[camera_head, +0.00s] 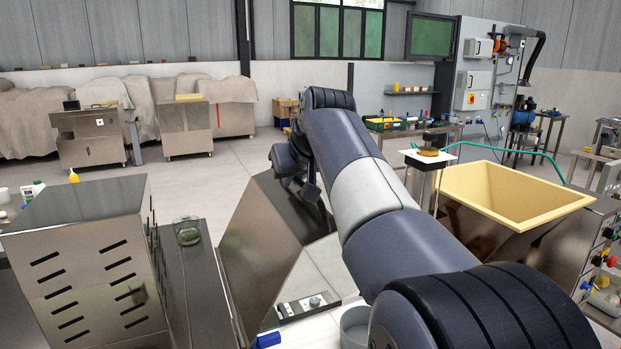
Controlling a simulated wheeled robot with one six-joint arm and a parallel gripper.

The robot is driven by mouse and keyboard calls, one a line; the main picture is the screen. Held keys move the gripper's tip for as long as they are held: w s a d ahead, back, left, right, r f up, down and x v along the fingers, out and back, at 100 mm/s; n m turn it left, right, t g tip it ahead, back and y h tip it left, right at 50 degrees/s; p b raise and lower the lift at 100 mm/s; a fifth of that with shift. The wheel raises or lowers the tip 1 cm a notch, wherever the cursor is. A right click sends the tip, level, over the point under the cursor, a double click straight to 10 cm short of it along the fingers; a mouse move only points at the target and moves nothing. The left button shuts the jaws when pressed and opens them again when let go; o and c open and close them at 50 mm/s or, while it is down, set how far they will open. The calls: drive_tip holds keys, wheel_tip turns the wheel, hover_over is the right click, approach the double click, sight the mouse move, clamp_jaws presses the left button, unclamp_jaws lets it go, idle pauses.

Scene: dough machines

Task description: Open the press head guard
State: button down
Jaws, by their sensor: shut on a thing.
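The press head guard looks like the tilted shiny metal cover (258,250) in the middle of the view, with a lighter face and a darker face meeting along a sloping edge. My gripper (311,191) is at the upper part of its darker face, small and partly hidden by my own wrist and arm. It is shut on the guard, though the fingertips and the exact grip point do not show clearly. The guard stands at a slant. How far it is open cannot be told from here.
A slotted metal housing (90,270) stands at left, with a glass jar (187,231) beside it. A cream hopper (510,193) is at right. A small panel with knobs (307,305) lies below the guard. Open floor lies behind, before covered machines (30,120).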

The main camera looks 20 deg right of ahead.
drive_tip(key=shift+a+r+p, duration=0.2)
drive_tip(key=shift+a+r, duration=0.1)
drive_tip(key=shift+a, duration=0.25)
drive_tip(key=shift+a+r+p, duration=0.15)
drive_tip(key=shift+a+r, duration=0.15)
drive_tip(key=shift+a, duration=0.2)
drive_tip(key=c, duration=1.8)
unclamp_jaws()
drive_tip(key=shift+o, duration=0.2)
drive_tip(key=v, duration=1)
drive_tip(key=shift+s+r+b, duration=0.2)
drive_tip(key=shift+s+b, duration=0.1)
drive_tip(key=shift+w, duration=0.1)
